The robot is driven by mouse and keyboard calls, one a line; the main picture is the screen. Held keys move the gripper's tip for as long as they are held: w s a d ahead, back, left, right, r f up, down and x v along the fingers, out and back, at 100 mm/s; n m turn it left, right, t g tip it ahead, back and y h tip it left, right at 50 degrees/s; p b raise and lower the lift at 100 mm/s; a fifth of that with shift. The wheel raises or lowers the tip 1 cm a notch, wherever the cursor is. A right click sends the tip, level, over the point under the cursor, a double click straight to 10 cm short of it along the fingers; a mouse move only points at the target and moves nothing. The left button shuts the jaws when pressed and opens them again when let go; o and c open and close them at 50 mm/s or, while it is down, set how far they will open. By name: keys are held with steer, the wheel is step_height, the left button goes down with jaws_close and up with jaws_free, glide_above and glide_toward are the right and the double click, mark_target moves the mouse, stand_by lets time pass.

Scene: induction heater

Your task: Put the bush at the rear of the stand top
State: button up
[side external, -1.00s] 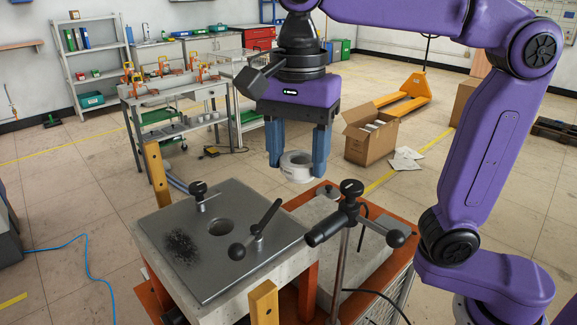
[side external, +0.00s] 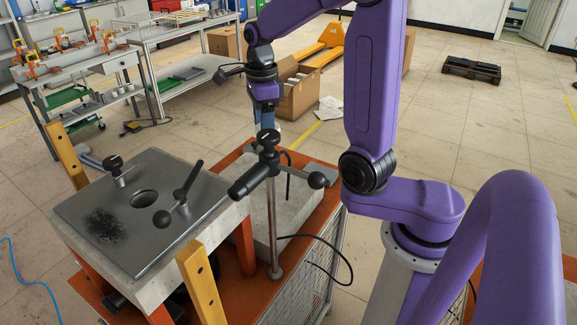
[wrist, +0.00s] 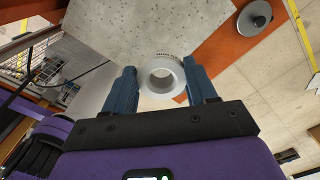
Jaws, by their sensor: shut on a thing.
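The bush (wrist: 180,76) is a pale ring with a wide bore. In the wrist view it sits between the two blue fingers of my gripper (wrist: 160,72), which is shut on it. In the side view my gripper (side external: 266,125) is beyond the clamp post, and the bush is hidden or too small to make out. A pale speckled slab (wrist: 150,30) lies below the bush in the wrist view; it shows on the orange cart in the side view (side external: 300,207). I cannot tell whether this slab is the stand top, or whether the bush touches it.
A steel plate (side external: 175,208) with a round hole, a dark patch and black clamp handles stands at left. A post (side external: 272,230) with black knobs rises before the slab. Wooden bars (side external: 203,290) flank the plate. A cable (side external: 330,262) hangs right. An open carton (side external: 300,100) is behind.

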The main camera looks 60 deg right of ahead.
steer(key=s+d+f+m, duration=0.5)
steer(key=s+d+f, duration=0.2)
steer(key=d, duration=0.4)
steer(key=shift+m, duration=0.3)
steer(key=w+d+f, duration=0.1)
steer(key=w+f, duration=0.1)
steer(key=w, duration=0.2)
steer(key=w+d+f, duration=0.2)
steer(key=w+f, duration=0.1)
steer(key=w, duration=0.1)
steer(key=w+d+f, duration=0.1)
steer(key=w+f, duration=0.2)
steer(key=w, duration=0.1)
steer(key=shift+d+f, duration=0.25)
steer(key=shift+w+d+f, duration=0.2)
steer(key=shift+w+f, duration=0.35)
steer(key=shift+f, duration=1.6)
steer(key=shift+f, duration=0.15)
steer(key=o, duration=1.1)
steer(key=shift+o, duration=0.2)
